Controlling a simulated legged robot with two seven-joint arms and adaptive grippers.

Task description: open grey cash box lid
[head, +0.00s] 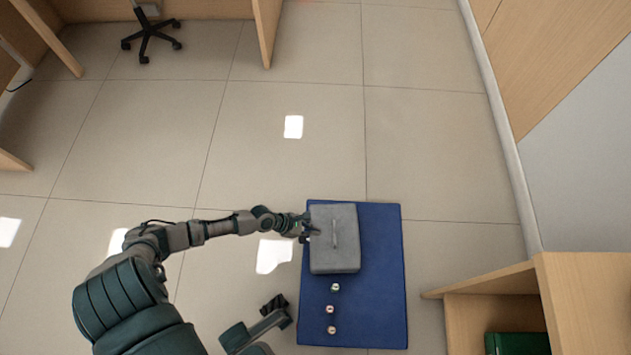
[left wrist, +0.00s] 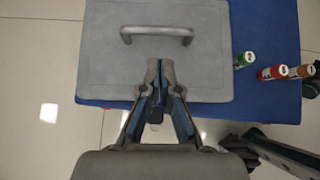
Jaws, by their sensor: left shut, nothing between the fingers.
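The grey cash box (head: 335,255) stands on a blue surface, its lid down flat. A grey bar handle (head: 334,234) sits on top of the lid. In the left wrist view the lid (left wrist: 205,70) fills the upper middle, with the handle (left wrist: 157,34) beyond my fingertips. My left gripper (head: 310,229) is at the box's left side, shut and empty; in the left wrist view its fingertips (left wrist: 160,66) overlap the lid's near edge. I cannot tell whether they touch it. A dark gripper at the lower left, my right one (head: 275,303), is apart from the box; its finger state is unclear.
A wooden shelf unit (head: 490,280) with a green item (head: 517,343) stands at the lower right. Tiled floor lies open left and above.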

